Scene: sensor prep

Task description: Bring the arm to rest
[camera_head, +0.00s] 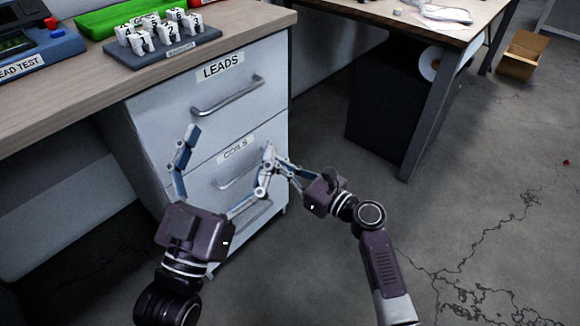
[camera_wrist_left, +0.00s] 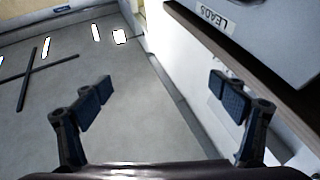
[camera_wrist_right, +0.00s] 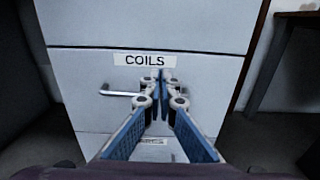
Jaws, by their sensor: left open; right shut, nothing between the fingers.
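My left gripper (camera_head: 229,146) is open and empty in front of the white drawer cabinet, its fingers spread wide. The left wrist view shows its fingers (camera_wrist_left: 165,90) apart with only floor and cabinet beyond. My right gripper (camera_head: 269,152) is shut and empty, in front of the cabinet near the drawer labelled COILS. The right wrist view shows its fingertips (camera_wrist_right: 163,76) together, just below the COILS label (camera_wrist_right: 145,61). In the head view the right gripper's fingers overlap the left gripper's right finger; whether they touch cannot be told.
The LEADS drawer (camera_head: 236,92) looks shut. On the worktop (camera_head: 60,110) stand a dark rack (camera_head: 165,53) of white numbered pieces, a green tray (camera_head: 100,22) and a blue tester (camera_head: 38,58).

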